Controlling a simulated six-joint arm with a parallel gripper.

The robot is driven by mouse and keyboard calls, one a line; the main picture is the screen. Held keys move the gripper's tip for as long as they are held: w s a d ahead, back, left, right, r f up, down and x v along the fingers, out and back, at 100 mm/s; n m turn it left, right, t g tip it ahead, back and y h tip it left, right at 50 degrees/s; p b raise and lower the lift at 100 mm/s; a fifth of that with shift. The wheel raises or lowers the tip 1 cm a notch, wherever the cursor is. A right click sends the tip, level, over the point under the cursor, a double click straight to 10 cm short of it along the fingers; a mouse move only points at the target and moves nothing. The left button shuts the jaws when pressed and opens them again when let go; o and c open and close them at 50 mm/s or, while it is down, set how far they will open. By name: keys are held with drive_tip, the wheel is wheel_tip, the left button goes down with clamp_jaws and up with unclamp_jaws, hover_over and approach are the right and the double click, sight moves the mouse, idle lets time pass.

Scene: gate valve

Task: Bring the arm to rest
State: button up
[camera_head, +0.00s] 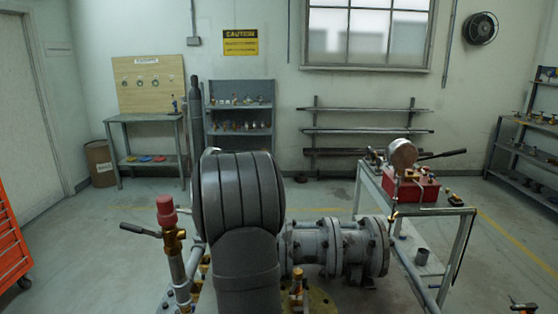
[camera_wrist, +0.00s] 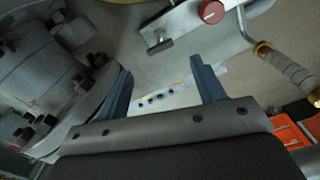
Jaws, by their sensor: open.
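My gripper (camera_wrist: 163,82) shows in the wrist view, with its two blue-grey fingers wide apart and nothing between them. In the head view, my dark arm fills the middle and hides the gripper. The grey flanged valve and pipe body (camera_head: 335,248) lies just right of the arm, partly hidden by it.
A brass fitting with a red cap (camera_head: 166,205) stands left of my arm. A bench at right carries a red box (camera_head: 412,187) and a gauge (camera_head: 403,155). The wrist view shows a red knob (camera_wrist: 211,11) and a lever with a ribbed grip (camera_wrist: 292,70).

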wheel_tip(320, 180, down, 10)
drive_tip(key=shift+f, duration=0.25)
drive_tip(key=shift+r+m, duration=0.2)
drive_tip(key=shift+m, duration=0.6)
drive_tip(key=m, duration=1)
drive_tip(key=shift+m, duration=2.3)
